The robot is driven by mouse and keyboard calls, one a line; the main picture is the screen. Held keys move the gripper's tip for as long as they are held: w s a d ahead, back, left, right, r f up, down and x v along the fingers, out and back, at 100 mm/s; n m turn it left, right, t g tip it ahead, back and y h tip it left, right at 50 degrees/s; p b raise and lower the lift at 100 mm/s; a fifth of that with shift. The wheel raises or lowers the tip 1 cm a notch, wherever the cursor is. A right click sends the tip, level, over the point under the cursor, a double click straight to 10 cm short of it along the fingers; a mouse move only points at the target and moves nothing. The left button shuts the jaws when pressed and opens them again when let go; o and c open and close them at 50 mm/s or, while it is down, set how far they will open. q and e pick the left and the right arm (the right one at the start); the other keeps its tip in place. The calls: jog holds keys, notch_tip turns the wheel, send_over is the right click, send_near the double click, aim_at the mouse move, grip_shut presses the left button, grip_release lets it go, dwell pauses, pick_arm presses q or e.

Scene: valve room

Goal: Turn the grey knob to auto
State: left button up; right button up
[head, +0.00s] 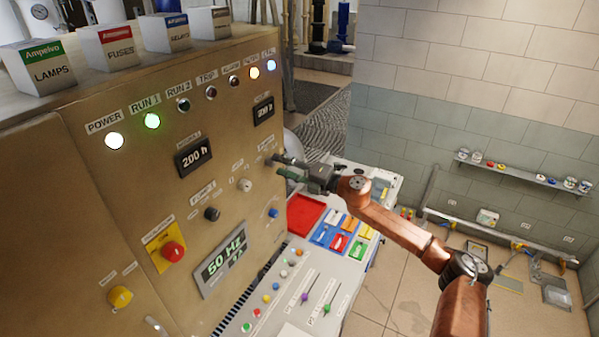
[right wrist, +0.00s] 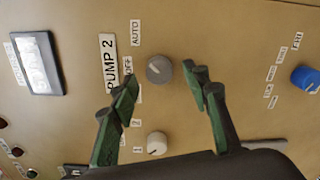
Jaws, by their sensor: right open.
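The grey knob (right wrist: 160,69) shows in the right wrist view on the beige panel, beside the PUMP 2 label (right wrist: 108,61). An AUTO label (right wrist: 135,33) is above and left of it, and an OFF label (right wrist: 128,66) is to its left. Its pale pointer mark is small and seems to lean up and left. My right gripper (right wrist: 162,82) is open, with its green-and-black fingers on either side of the knob in the picture; I cannot tell whether they touch it. In the head view the right gripper (head: 277,167) is at the panel and hides the knob. My left gripper is not in view.
A white knob (right wrist: 156,143) and a blue knob (right wrist: 306,79) are close by on the panel. A red emergency button (head: 173,252) and a black knob (head: 212,214) lie further left. A sloped desk (head: 340,285) with switches and sliders juts out below the arm.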

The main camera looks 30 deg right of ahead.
jog(key=v, duration=0.9)
jog(key=shift+s+d, duration=0.2)
jog(key=shift+d, duration=0.05)
